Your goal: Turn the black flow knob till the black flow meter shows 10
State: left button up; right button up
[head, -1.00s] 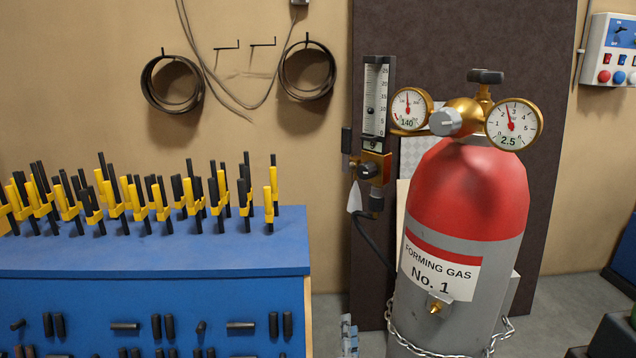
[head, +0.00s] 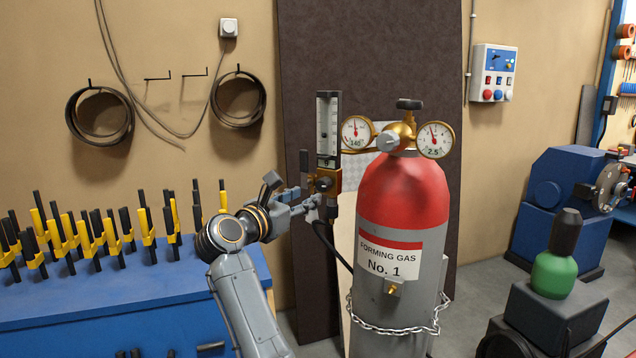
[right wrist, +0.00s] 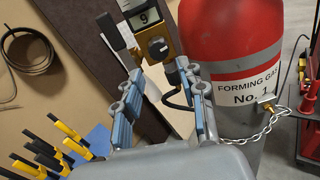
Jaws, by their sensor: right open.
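The black flow meter (head: 328,124) stands upright left of the red and grey gas cylinder (head: 403,195). Its small readout (right wrist: 146,17) seems to show 9 in the right wrist view. The black flow knob (head: 322,183) sits on the brass block below the scale; it also shows in the right wrist view (right wrist: 157,47). My right gripper (head: 303,201) is open, just left of and slightly below the knob. In the right wrist view its blue-padded fingers (right wrist: 162,76) are spread, with the knob beyond their tips and nothing between them. My left gripper is not in view.
A black hose (head: 330,248) hangs below the meter. The regulator has two round gauges (head: 357,131), (head: 435,140). A chain (head: 400,324) circles the cylinder. A blue bench (head: 130,300) with yellow-black clamps stands at left, under my right arm.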

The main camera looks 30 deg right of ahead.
aim_at(320, 187)
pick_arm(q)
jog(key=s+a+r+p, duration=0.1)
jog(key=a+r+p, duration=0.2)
pick_arm(e)
jog(key=x, duration=0.7)
jog(key=shift+a+r, duration=0.1)
jog(key=shift+r, duration=0.05)
jog(key=shift+w+d, duration=0.2)
jog(key=shift+d, duration=0.15)
jog(key=shift+a, duration=0.1)
jog(key=shift+c, duration=0.2)
grip_shut()
jog(key=m+b, duration=0.1)
jog(key=b, duration=0.4)
jog(key=shift+f, duration=0.35)
jog(key=shift+r+m+b, duration=0.2)
jog(key=shift+m+b, duration=0.1)
jog(key=shift+b, duration=0.05)
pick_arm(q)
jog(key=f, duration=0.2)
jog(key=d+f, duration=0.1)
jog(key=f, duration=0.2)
pick_arm(e)
jog(key=shift+r, duration=0.1)
